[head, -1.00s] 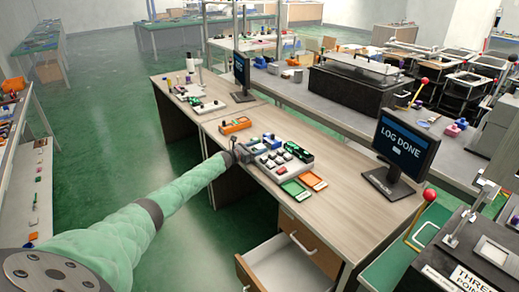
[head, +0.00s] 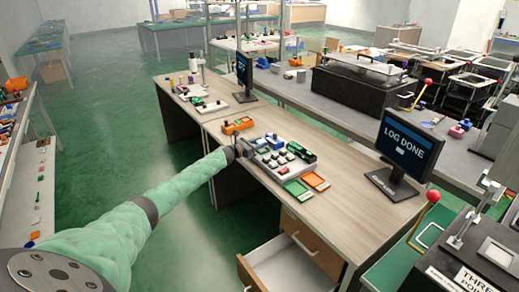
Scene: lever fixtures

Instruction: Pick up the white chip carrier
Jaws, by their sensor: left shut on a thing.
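My left gripper (head: 245,150) is at the left end of a light fixture board (head: 268,169) on the wooden desk. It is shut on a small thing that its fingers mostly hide. At this size I cannot make out what it is. I cannot single out the white chip carrier with certainty. The board bears several dark square parts, blue blocks (head: 271,140) and a dark green block (head: 301,153). My right gripper is not in view.
A green tray (head: 296,188) and an orange tray (head: 315,180) lie right of the board. An orange bin (head: 237,125) stands behind the gripper. A monitor (head: 405,150) reads LOG DONE. A drawer (head: 280,263) stands open below.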

